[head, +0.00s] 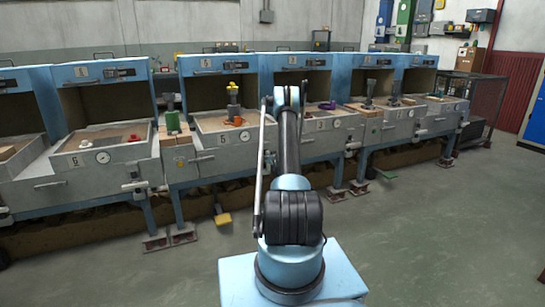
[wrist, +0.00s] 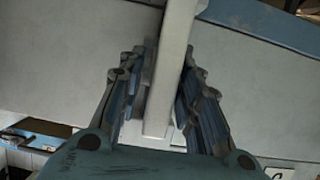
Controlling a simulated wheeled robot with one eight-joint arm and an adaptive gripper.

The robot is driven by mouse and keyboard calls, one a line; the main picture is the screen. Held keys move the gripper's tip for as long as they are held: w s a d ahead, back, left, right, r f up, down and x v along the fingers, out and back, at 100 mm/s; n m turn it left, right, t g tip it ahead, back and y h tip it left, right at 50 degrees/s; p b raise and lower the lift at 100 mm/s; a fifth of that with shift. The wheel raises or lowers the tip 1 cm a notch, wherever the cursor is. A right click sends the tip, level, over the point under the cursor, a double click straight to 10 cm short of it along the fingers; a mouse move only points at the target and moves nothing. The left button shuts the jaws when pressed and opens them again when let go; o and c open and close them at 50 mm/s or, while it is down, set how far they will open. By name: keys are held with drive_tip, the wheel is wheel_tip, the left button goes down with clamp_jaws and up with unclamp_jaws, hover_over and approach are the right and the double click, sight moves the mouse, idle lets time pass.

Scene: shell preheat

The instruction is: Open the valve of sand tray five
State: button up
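Sand tray five (head: 208,142) is a pale grey tray with the number 5 and a round gauge on its front. It stands left of centre in the head view. My arm hides its right end. I cannot make out its valve in the head view. My gripper (wrist: 168,85) shows in the wrist view, with its dark fingers on both sides of a pale grey bar (wrist: 168,100). The fingers are drawn in close against the bar. I cannot tell for sure whether this bar is the valve's handle. My gripper is hidden behind my arm in the head view.
Sand tray six (head: 110,155) stands to the left, with a pale valve (head: 134,185) at its lower right. Sand tray three (head: 335,125) stands to the right. A yellow pedal (head: 222,219) is low in front of tray five. The floor (head: 430,240) at the right is clear.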

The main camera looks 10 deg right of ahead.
drive_tip(key=shift+s+a+f, duration=0.2)
drive_tip(key=shift+s+f, duration=0.05)
drive_tip(key=shift+f, duration=0.45)
drive_tip(key=r+v, duration=0.1)
drive_tip(key=v, duration=1.1)
drive_tip(key=shift+w, duration=0.25)
drive_tip(key=shift+d+r, duration=0.1)
drive_tip(key=shift+r, duration=0.05)
